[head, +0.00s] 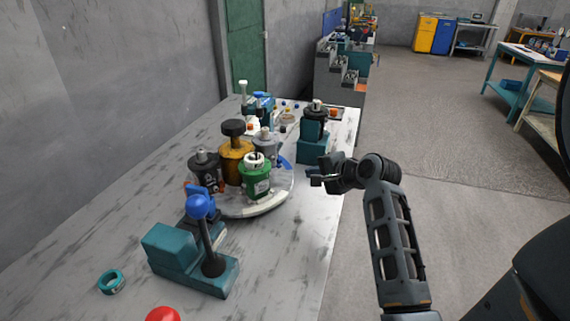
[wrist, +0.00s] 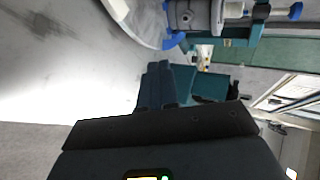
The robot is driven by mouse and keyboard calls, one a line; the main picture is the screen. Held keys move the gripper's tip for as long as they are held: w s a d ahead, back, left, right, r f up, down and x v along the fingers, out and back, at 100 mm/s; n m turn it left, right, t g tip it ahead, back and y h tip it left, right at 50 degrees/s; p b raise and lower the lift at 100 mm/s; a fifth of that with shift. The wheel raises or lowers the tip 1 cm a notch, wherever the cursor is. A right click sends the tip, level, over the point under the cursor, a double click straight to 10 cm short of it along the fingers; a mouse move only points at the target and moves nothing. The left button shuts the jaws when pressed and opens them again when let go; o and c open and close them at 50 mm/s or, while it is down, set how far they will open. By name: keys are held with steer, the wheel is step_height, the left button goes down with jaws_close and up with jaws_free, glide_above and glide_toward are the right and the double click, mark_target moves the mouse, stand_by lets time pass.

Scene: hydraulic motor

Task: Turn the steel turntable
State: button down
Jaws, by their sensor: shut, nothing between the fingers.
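The steel turntable (head: 270,203) is a round pale disc on the grey-white table. It carries several hydraulic parts: a green one (head: 256,180), a black one (head: 204,172), a brass-yellow one (head: 236,160) and a grey one. Its rim shows at the top of the wrist view (wrist: 122,14), with the grey part (wrist: 190,14) on it. My gripper (head: 316,178) is shut and empty, just right of the turntable's right edge and apart from it in the head view. In the wrist view my gripper's fingers (wrist: 165,82) point up toward the turntable's rim. Part of the turntable is hidden behind the parts.
A teal fixture with a dark cylinder (head: 313,135) stands behind my gripper. A teal lever block (head: 190,260) with a blue knob stands in front of the turntable. A teal ring (head: 111,281) and a red knob (head: 163,314) are at the front. The table's right front is clear.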

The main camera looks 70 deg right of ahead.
glide_toward(281, 160)
steer(key=f, duration=0.1)
steer(key=a+f, duration=0.1)
steer(key=f, duration=0.1)
steer(key=shift+w+a+f, duration=0.2)
steer(key=shift+a, duration=0.15)
steer(key=shift+w+d+f+p, duration=0.15)
steer(key=shift+w+d, duration=0.2)
steer(key=shift+w, duration=0.25)
steer(key=shift+w+d+r+p, duration=0.15)
steer(key=shift+w+d, duration=0.2)
steer(key=shift+w, duration=0.3)
steer(key=shift+w+d+f+p, duration=0.15)
steer(key=shift+w+d, duration=0.2)
steer(key=shift+w, duration=0.25)
steer(key=shift+d, duration=0.15)
steer(key=shift+w+d+n+y+b, duration=0.2)
steer(key=shift+n+y+b, duration=0.1)
steer(key=shift+n+b, duration=0.1)
